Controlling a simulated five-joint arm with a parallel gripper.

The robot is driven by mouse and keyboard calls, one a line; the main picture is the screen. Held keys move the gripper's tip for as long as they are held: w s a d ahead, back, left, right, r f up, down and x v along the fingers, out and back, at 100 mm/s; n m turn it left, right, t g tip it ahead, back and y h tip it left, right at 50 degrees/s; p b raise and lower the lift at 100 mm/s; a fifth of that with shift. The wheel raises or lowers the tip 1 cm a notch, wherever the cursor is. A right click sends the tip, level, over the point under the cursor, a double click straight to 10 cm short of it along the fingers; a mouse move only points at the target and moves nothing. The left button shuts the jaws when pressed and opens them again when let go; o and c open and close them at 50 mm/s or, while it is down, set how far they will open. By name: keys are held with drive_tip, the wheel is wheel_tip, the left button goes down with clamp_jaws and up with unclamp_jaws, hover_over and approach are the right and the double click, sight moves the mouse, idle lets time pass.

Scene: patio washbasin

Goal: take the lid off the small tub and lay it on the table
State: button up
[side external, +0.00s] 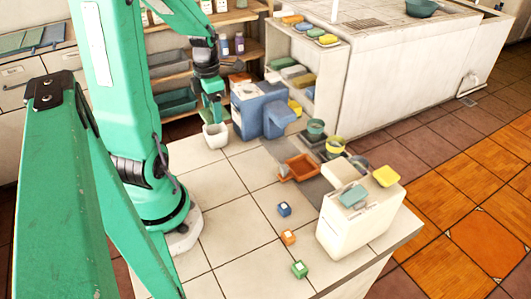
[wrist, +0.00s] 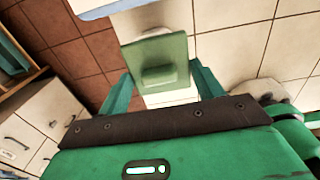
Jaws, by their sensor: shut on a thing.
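My gripper (side external: 214,112) is low at the back left of the tiled table, over a small white tub (side external: 215,136). In the wrist view, my gripper's fingers (wrist: 160,88) stand either side of the raised handle of a square green lid (wrist: 172,48), shut on it. The tub's rim and part of its inside show in the side view, so the lid seems lifted off it, though the gap is hard to judge. The lid is hard to separate from my green fingers in the side view.
A blue dispenser-like box (side external: 260,108) stands close right of the tub. An orange tray (side external: 299,168), small pots and a white box (side external: 352,222) are farther right. Blue, orange and green cubes (side external: 299,269) lie along the front. Bare tiles (side external: 225,195) lie in front of the tub.

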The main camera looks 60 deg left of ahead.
drive_tip(key=w+d+r, duration=0.3)
drive_tip(key=d+r, duration=0.3)
drive_tip(key=d, duration=0.4)
drive_tip(key=shift+d+r, duration=0.25)
drive_tip(key=shift+d, duration=0.15)
drive_tip(key=d+f+m, duration=0.4)
drive_tip(key=d+f, duration=0.1)
drive_tip(key=d, duration=0.6)
drive_tip(key=shift+s+f+m, duration=0.3)
drive_tip(key=shift+f, duration=0.1)
drive_tip(key=a+f, duration=0.2)
drive_tip(key=a, duration=0.1)
drive_tip(key=w+a+f, duration=0.1)
drive_tip(key=a+f, duration=0.1)
drive_tip(key=a, duration=0.2)
drive_tip(key=a+f, duration=0.3)
drive_tip(key=a, duration=0.1)
drive_tip(key=shift+w+a, duration=0.15)
drive_tip(key=shift+a, duration=0.1)
